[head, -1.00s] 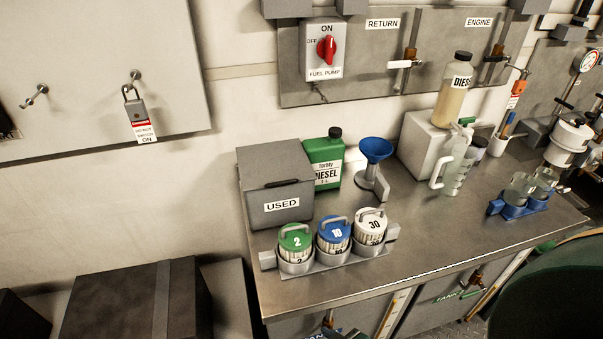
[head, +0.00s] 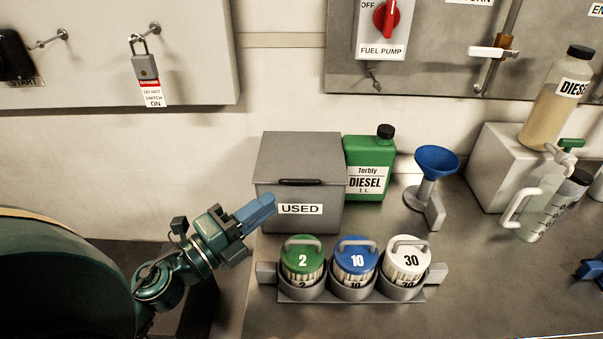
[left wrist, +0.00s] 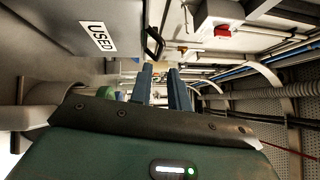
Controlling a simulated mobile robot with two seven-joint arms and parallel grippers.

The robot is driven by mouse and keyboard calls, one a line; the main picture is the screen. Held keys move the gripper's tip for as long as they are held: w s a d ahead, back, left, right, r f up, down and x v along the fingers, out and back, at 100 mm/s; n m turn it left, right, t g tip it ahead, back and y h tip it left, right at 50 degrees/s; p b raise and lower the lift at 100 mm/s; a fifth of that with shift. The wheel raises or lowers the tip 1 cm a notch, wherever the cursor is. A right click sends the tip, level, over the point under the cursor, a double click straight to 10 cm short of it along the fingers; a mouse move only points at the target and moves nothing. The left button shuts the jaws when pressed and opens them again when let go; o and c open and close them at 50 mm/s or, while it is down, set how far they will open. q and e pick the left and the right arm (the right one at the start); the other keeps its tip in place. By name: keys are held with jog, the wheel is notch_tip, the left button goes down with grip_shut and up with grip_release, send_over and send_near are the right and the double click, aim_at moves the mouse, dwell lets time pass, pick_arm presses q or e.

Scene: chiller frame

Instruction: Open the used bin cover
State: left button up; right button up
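The grey used bin (head: 328,216) stands at the back left of the bench with a white USED label on its front. Its flat grey cover (head: 300,157) is shut, with a dark handle (head: 300,182) at the front edge. My left gripper (head: 268,203) is at the bin's front left, its blue fingers pointing toward the bin, just left of the label and below the handle. In the left wrist view, the fingers (left wrist: 160,78) are apart with nothing between them, and the handle (left wrist: 153,43) shows just above them. I cannot tell whether they touch the bin.
A rack (head: 350,293) with green, blue and white lidded containers stands before the bin. A green diesel bottle (head: 367,170) and a blue funnel (head: 436,160) stand to its right. A padlock (head: 145,66) hangs on the wall.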

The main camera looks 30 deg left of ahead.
aim_at(299, 181)
pick_arm(q)
jog(key=p+x, duration=0.3)
jog(key=x, duration=0.6)
grip_shut()
